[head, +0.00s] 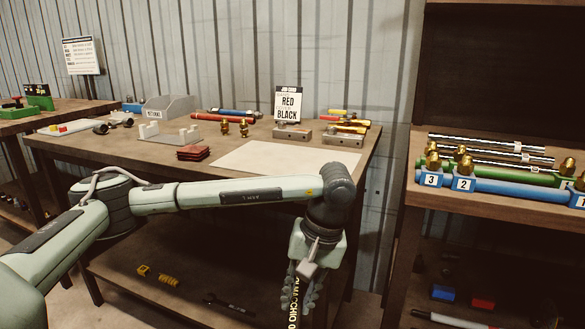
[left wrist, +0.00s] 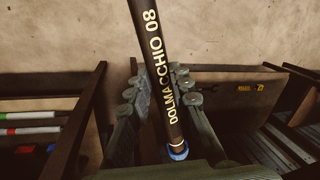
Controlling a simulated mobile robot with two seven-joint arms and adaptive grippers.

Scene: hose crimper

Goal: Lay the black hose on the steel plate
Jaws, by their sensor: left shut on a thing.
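The black hose (head: 293,296) hangs upright in my left gripper (head: 304,290), in front of the workbench and below its top in the head view. In the left wrist view the hose (left wrist: 158,62) carries pale "DOLMACCHIO 08" lettering and has a blue end (left wrist: 178,151). The fingers of the left gripper (left wrist: 158,90) are shut on it from both sides. A pale flat sheet (head: 250,155), which seems to be the steel plate, lies bare on the bench top behind my forearm. Its front edge is partly hidden. My right gripper is not in view.
On the bench (head: 110,154) stand a grey two-post holder (head: 168,136), red pads (head: 194,153), brass fittings (head: 244,128), metal blocks (head: 291,132) and a "RED, BLACK" sign (head: 288,103). A rack with numbered hoses (head: 510,187) stands at right.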

